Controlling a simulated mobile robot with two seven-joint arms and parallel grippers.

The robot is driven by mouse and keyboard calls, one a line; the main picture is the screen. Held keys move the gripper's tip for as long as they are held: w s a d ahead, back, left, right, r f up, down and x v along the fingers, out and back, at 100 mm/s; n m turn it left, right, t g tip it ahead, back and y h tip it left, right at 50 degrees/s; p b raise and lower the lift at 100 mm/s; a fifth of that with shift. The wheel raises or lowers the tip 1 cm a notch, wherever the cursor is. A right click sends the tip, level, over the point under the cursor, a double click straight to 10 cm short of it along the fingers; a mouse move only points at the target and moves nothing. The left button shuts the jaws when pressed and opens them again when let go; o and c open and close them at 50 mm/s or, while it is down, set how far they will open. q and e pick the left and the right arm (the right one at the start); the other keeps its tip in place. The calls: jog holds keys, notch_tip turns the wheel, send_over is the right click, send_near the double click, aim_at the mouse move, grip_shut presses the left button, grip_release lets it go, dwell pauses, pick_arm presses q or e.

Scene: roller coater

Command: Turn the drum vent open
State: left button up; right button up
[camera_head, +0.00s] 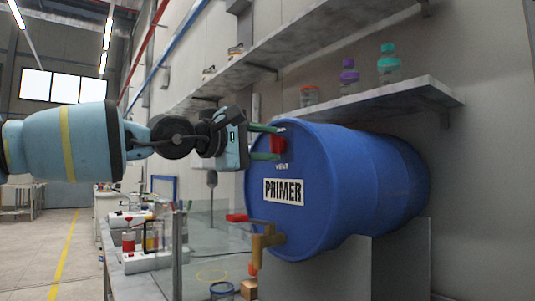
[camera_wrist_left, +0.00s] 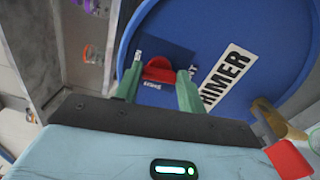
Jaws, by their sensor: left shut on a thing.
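The blue drum (camera_head: 345,190) lies on its side with a white PRIMER label on its round end. The red drum vent (camera_head: 277,146) sits near the top of that end, above the word VENT. It also shows in the left wrist view (camera_wrist_left: 158,70), on a dark blue plate with small lettering that I cannot read clearly. My left gripper (camera_head: 270,142) comes in from the left, its green fingers shut on the vent from either side. The fingers partly hide the vent. My right gripper is in neither view.
A brass tap (camera_head: 262,243) with a red handle (camera_head: 237,217) sticks out low on the drum end. A shelf (camera_head: 400,95) with bottles is above the drum, and a grey stand (camera_head: 340,270) is below. A cluttered bench (camera_head: 140,260) stands at the left.

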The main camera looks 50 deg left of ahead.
pick_arm(q)
jog(key=shift+m, duration=0.7)
jog(key=shift+b, duration=0.3)
jog(key=o, duration=1)
jog(key=shift+s+a+b, duration=0.2)
jog(key=shift+s+b, duration=0.05)
jog(key=shift+s, duration=1.7)
jog(key=shift+s+a+b, duration=0.15)
jog(key=shift+s+b, duration=0.05)
jog(key=shift+s, duration=1.75)
